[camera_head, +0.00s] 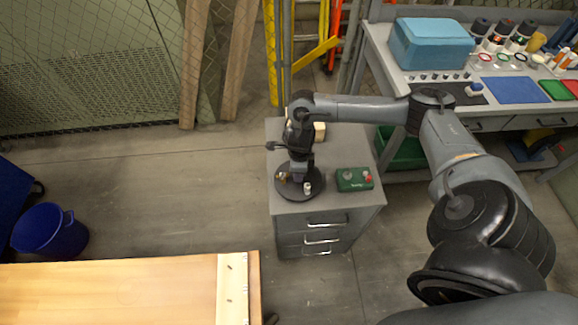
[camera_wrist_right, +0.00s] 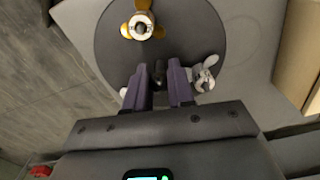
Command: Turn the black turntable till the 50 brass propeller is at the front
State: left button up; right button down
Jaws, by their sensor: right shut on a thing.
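The black turntable (camera_head: 290,193) lies flat on top of a grey drawer cabinet. It also fills the upper part of the right wrist view (camera_wrist_right: 115,50). A brass propeller with a pale hub (camera_wrist_right: 141,26) stands near its far edge in the wrist view; a brass-coloured piece (camera_head: 282,177) shows at left in the head view. A pale grey propeller (camera_wrist_right: 205,77) sits at the right in the wrist view. No size marks are readable. My right gripper (camera_wrist_right: 160,82) is shut on a dark post (camera_wrist_right: 160,70) near the turntable's middle. My left gripper is out of view.
A pale block (camera_head: 319,131) sits behind. A workbench (camera_head: 400,78) with a blue case (camera_head: 430,43) is at the back right. A wooden table (camera_head: 110,290) is at front left.

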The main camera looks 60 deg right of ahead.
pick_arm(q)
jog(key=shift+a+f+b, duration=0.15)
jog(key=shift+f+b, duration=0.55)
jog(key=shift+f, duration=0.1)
pick_arm(e)
jog(key=shift+n, duration=0.9)
pick_arm(q)
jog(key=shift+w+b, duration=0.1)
jog(key=shift+b, duration=0.25)
pick_arm(e)
jog(key=shift+n, duration=0.5)
jog(key=shift+f, duration=0.1)
pick_arm(q)
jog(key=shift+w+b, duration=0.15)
jog(key=shift+b, duration=0.2)
pick_arm(e)
jog(key=shift+a+n, duration=0.1)
jog(key=shift+n, duration=1.3)
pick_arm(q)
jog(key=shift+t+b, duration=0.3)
pick_arm(e)
jog(key=shift+w+n, duration=0.1)
jog(key=shift+n, duration=0.8)
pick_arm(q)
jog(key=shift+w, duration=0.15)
pick_arm(e)
jog(key=shift+n, duration=0.8)
